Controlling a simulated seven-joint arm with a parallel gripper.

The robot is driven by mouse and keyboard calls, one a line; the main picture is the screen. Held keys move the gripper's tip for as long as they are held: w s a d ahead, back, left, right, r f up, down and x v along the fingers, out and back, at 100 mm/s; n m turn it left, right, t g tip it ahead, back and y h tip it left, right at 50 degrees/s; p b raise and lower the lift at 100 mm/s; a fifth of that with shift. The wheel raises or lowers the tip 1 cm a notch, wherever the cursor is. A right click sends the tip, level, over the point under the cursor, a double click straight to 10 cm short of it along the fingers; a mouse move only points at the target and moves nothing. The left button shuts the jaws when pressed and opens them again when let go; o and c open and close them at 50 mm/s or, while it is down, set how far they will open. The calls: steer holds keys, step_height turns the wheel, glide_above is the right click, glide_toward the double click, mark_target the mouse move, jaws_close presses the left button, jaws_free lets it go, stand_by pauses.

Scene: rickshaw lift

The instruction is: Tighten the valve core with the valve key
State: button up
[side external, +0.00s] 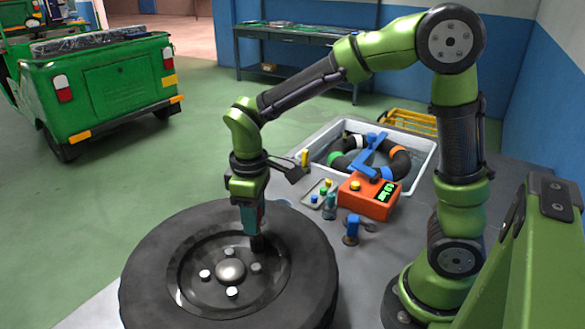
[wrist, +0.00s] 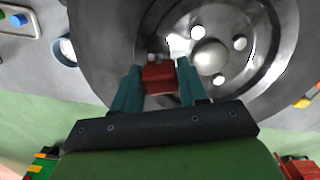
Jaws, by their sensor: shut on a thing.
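The wheel (side external: 150,270) lies flat with its dark tyre, grey rim and domed hub; it also fills the upper wrist view (wrist: 110,60). My gripper (side external: 251,232) points down over the rim, between hub and tyre. In the wrist view its teal fingers (wrist: 158,84) are shut on a red block-like piece (wrist: 158,76), which looks like the handle of the valve key. The valve stem and valve core are hidden under the held piece and fingers, so I cannot tell whether the key sits on the core.
Behind the wheel are an orange box (side external: 368,197) with a green display, a small tray (side external: 314,203) of coloured parts, and a blue-topped piece (side external: 352,225). A water basin (side external: 425,160) holds a black tube (side external: 400,163). Green floor lies left; a green rickshaw (side external: 110,90) stands there.

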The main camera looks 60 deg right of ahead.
steer(key=shift+f, duration=0.1)
steer(key=m, duration=0.8)
steer(key=shift+m, duration=0.4)
steer(key=m, duration=0.4)
steer(key=shift+m, duration=0.4)
steer(key=m, duration=0.4)
steer(key=shift+m, duration=0.3)
steer(key=o, duration=0.9)
steer(key=shift+o, duration=0.2)
